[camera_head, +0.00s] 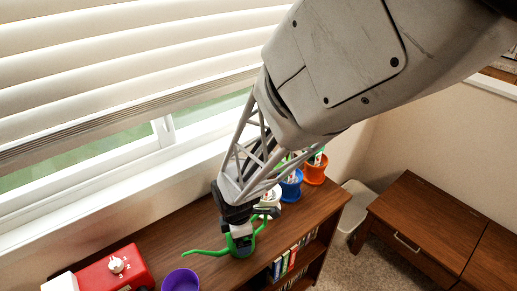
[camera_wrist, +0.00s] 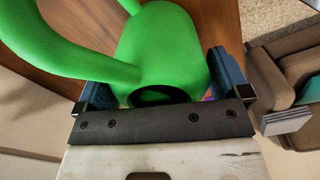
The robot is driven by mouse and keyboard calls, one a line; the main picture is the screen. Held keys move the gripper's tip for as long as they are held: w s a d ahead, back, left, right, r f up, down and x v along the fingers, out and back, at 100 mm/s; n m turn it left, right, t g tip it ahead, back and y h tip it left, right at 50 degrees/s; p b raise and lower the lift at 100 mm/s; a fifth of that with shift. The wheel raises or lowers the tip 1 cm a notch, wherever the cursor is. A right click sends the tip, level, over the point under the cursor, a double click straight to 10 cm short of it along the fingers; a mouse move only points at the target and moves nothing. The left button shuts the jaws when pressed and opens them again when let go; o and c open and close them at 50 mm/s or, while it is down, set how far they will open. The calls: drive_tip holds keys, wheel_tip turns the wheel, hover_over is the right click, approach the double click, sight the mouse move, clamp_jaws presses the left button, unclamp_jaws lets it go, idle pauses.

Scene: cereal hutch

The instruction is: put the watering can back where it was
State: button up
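The green watering can (camera_head: 243,249) is at the top of the brown wooden hutch (camera_head: 205,226), near the middle. Its long spout points left and its curved handle shows on the right. My gripper (camera_head: 239,234) is over it from above, with the fingers around its body. In the wrist view the can (camera_wrist: 165,45) fills the space between the two blue-grey fingers of my gripper (camera_wrist: 165,88), which appear to press on its sides. Whether its base touches the hutch top cannot be told.
A purple cup (camera_head: 181,281) and a red box with a white knob (camera_head: 115,270) stand to the left. A blue pot (camera_head: 291,188) and an orange pot (camera_head: 315,170) stand behind at right. Books (camera_head: 288,262) sit on the shelf below. The window blind (camera_head: 110,70) is behind.

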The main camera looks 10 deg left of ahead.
drive_tip(key=shift+o, duration=0.2)
drive_tip(key=shift+r, duration=0.1)
wheel_tip(320, 180, up, 12)
drive_tip(key=shift+r, duration=0.1)
idle(0.7)
drive_tip(key=shift+d, duration=0.1)
idle(0.4)
drive_tip(key=s+d+r+m+t, duration=0.1)
drive_tip(key=s+d+r+m, duration=0.2)
drive_tip(key=d+r+m, duration=0.2)
drive_tip(key=s+d+r+m, duration=0.4)
drive_tip(key=d+m, duration=0.6)
drive_tip(key=d, duration=0.4)
drive_tip(key=s+d+r+m+t, duration=0.1)
drive_tip(key=s+d+r+m, duration=0.2)
drive_tip(key=d+r+m, duration=0.2)
drive_tip(key=d+m, duration=0.3)
drive_tip(key=d, duration=0.2)
drive_tip(key=shift+s+d+r+t, duration=0.2)
drive_tip(key=shift+d+r+t, duration=0.05)
drive_tip(key=shift+r+t, duration=0.1)
